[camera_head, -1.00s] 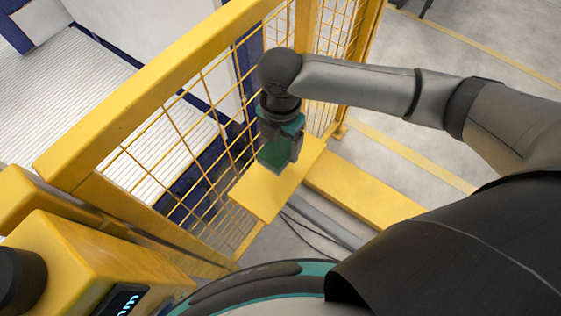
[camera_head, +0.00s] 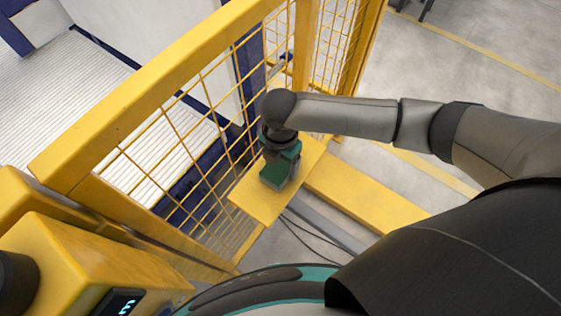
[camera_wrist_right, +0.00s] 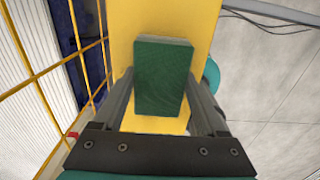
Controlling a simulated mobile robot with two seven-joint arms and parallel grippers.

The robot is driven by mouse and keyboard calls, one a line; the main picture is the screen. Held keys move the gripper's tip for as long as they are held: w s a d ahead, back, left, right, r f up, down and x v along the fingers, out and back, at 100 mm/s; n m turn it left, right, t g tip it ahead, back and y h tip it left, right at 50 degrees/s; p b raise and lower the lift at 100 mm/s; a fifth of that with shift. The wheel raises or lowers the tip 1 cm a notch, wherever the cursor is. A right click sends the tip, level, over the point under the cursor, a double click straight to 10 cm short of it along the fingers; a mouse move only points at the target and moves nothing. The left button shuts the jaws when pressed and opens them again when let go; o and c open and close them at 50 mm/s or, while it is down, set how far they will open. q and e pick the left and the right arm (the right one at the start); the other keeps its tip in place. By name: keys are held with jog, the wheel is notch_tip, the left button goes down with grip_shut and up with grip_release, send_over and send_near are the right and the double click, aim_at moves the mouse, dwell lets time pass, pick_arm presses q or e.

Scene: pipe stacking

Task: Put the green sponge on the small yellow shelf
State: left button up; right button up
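The green sponge (camera_head: 275,174) is under my right gripper (camera_head: 282,164) in the head view, at or just above the small yellow shelf (camera_head: 257,203). In the right wrist view the sponge (camera_wrist_right: 163,78) lies between the two fingers of my right gripper (camera_wrist_right: 163,85), whose tips appear to press its sides. The yellow shelf (camera_wrist_right: 157,15) shows behind and around it. Whether the sponge's underside touches the shelf is hidden. My left gripper is in neither view.
A yellow mesh fence (camera_head: 165,135) runs close along the left side of the shelf. A yellow beam (camera_head: 365,195) extends to the shelf's right. Cables (camera_head: 310,232) run below it. Open grey floor (camera_head: 480,90) lies at the upper right.

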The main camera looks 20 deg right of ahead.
aim_at(279, 166)
jog(key=o, duration=0.4)
jog(key=shift+f+b, duration=0.25)
jog(key=shift+b, duration=0.3)
jog(key=r+p, duration=0.1)
jog(key=r, duration=0.4)
jog(key=r+p, duration=0.1)
jog(key=r, duration=0.9)
jog(key=shift+s+a+r+p, duration=0.1)
jog(key=shift+a+r+p, duration=0.15)
jog(key=shift+p, duration=0.15)
